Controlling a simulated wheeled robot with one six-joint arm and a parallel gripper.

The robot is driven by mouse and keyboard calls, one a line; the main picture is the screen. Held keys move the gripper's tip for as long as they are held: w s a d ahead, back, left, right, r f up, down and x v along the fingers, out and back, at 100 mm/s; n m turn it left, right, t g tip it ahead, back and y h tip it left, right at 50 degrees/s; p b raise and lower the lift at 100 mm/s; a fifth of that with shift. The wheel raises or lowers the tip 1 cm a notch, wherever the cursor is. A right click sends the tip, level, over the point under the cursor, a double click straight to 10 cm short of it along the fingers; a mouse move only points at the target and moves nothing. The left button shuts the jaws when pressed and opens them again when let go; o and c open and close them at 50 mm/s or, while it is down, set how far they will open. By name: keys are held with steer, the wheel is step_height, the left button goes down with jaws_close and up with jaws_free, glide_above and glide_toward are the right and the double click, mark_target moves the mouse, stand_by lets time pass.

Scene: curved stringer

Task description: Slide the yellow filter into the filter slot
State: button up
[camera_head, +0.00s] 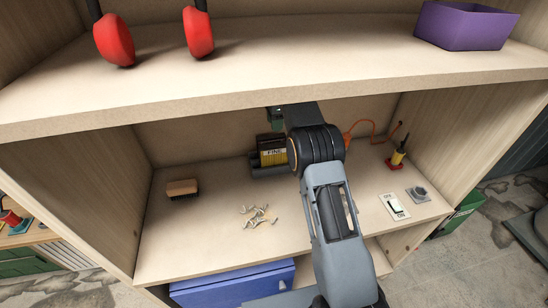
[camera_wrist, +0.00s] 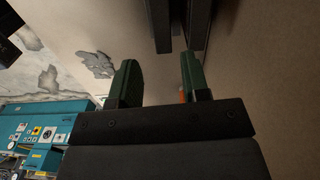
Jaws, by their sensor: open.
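A yellow block with a dark label reading something like "FINE" (camera_head: 272,157) sits among black parts at the back of the lower compartment, left of my arm. It looks like the yellow filter. Black rounded parts (camera_head: 268,171) lie directly below it; no filter slot can be made out clearly. My gripper's green fingers (camera_wrist: 157,80) are apart with nothing between them in the wrist view. No yellow filter is recognisable in the wrist view.
The upper shelf (camera_head: 250,75) overhangs close above my wrist. A brush (camera_head: 182,188) and scattered small metal pieces (camera_head: 260,216) lie left of my arm. A soldering iron in a red stand (camera_head: 397,160), a white switch (camera_head: 394,206) and a grey knob piece (camera_head: 418,193) stand right.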

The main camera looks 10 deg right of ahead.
mark_target(274, 145)
steer(key=shift+m, duration=0.4)
steer(key=f, duration=0.8)
steer(key=shift+w+f, duration=0.1)
steer(key=shift+w, duration=0.1)
steer(key=shift+s+a+f+p, duration=0.15)
steer(key=shift+f+p, duration=0.6)
steer(key=shift+f, duration=1.95)
steer(key=c, duration=0.7)
steer(key=shift+r, duration=0.15)
